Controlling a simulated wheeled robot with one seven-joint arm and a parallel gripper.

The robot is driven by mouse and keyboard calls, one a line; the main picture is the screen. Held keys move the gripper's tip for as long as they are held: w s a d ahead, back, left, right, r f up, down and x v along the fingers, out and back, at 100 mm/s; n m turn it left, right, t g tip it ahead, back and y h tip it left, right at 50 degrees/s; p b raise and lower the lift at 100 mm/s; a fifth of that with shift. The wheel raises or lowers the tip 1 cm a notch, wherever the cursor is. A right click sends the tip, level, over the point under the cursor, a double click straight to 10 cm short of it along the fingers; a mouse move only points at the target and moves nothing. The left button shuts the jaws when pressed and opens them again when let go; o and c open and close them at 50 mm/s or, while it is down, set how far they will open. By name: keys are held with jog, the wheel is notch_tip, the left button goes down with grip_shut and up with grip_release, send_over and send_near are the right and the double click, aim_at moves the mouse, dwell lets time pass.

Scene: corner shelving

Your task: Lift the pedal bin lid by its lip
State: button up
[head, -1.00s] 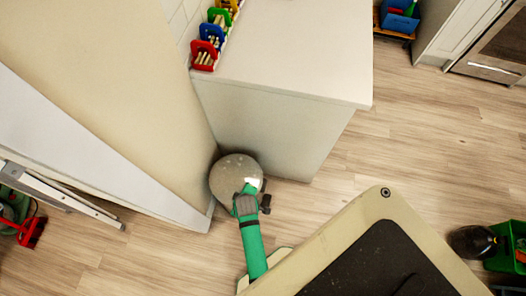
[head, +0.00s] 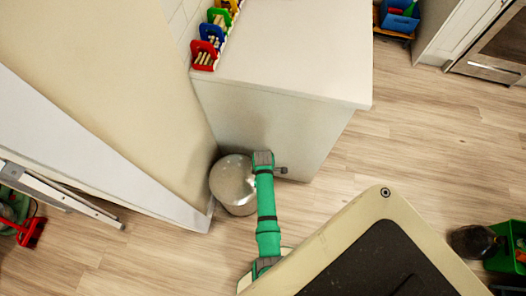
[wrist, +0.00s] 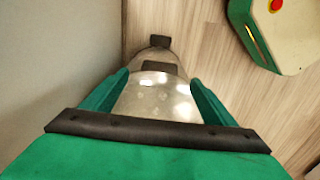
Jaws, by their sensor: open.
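The pedal bin (head: 233,183) is a round, shiny grey metal bin standing on the floor in the corner between the cream wall and the counter end. Its domed lid looks down on its body; I cannot tell whether it is fully shut. The end of my arm is just right of the bin in the head view, and my fingertips are hidden there. In the wrist view, my gripper (wrist: 158,88) is open, with its green fingers either side of the glossy bin (wrist: 150,98). Dark parts show beyond the fingers; I cannot tell which is the lip or pedal. Contact is unclear.
The white-topped counter (head: 290,50) rises right behind the bin, with coloured racks (head: 208,48) at its left edge. The cream wall is close on the left. A stepladder (head: 65,192) lies at the left.

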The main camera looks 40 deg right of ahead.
jog(key=shift+f, duration=2.45)
jog(key=shift+c, duration=0.5)
